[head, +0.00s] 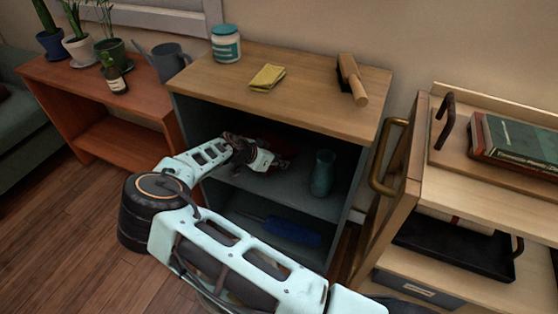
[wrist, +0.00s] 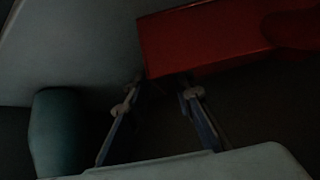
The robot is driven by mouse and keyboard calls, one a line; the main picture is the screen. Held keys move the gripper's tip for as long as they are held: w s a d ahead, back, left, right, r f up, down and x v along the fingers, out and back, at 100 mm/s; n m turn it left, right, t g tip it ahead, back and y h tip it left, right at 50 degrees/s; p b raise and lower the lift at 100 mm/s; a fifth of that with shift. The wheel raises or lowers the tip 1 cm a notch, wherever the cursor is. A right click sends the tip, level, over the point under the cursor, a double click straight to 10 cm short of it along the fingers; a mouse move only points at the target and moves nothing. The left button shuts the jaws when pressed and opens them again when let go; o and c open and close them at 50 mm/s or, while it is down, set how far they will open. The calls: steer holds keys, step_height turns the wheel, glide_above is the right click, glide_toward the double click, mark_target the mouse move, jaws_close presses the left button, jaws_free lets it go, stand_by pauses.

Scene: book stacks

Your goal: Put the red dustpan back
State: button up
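The red dustpan (head: 277,142) is in the dim upper compartment of the grey cabinet, mostly hidden behind my gripper in the head view. In the wrist view the dustpan (wrist: 205,40) fills the upper right, its handle-like part toward the right edge. My gripper (head: 262,150) reaches into that compartment. In the wrist view my gripper (wrist: 163,82) has its fingers apart, with the tips at the dustpan's near lower-left edge. Nothing shows clearly between them; whether they touch the dustpan is too dark to tell.
A teal vase (head: 322,174) stands right of my gripper on the same shelf (head: 300,198), and at left in the wrist view (wrist: 55,130). A blue object (head: 292,231) lies below. The cabinet top (head: 310,100) holds a jar, cloth and wooden-handled tool. A wooden cart (head: 480,185) stands right.

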steer(key=shift+r, duration=0.2)
steer(key=p+v, duration=0.3)
steer(key=v, duration=0.9)
steer(key=shift+p, duration=0.4)
steer(key=shift+s+d, duration=0.1)
